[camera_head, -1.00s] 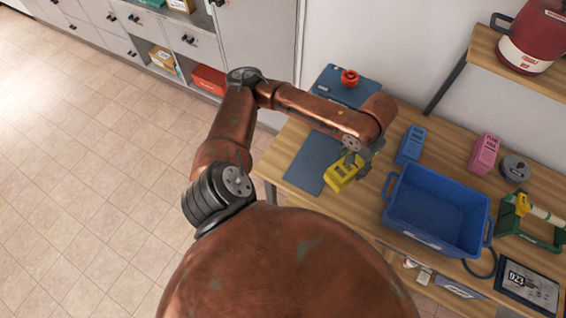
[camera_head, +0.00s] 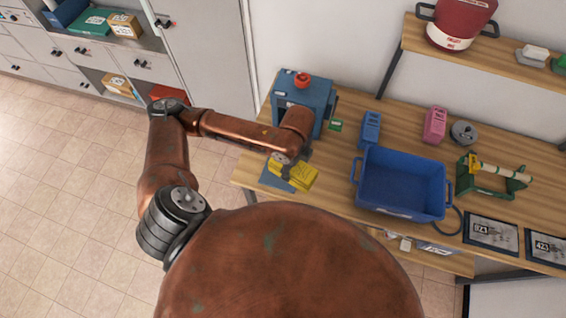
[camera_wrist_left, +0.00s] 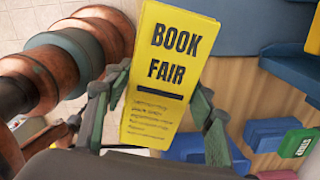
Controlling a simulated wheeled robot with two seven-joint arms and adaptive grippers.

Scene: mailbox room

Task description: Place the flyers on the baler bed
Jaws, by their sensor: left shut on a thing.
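The flyers, a yellow stack with "BOOK FAIR" on its face, are held between the fingers of my left gripper (camera_wrist_left: 161,95) in the left wrist view (camera_wrist_left: 165,72). In the head view the yellow flyers (camera_head: 300,177) are at the end of my left arm, over the near left end of the table. The baler is a blue machine with a red knob on top (camera_head: 303,92). Its flat blue bed (camera_head: 275,181) extends towards me, partly hidden by the flyers and gripper. I cannot tell whether the flyers touch it. My right gripper is out of view.
A blue bin (camera_head: 402,188) stands right of the flyers on the wooden table. Behind it are a blue box (camera_head: 370,129), a pink box (camera_head: 435,125) and a grey round item (camera_head: 463,132). A green dispenser (camera_head: 488,188) stands further right. Another yellow object (camera_wrist_left: 313,35) shows in the wrist view.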

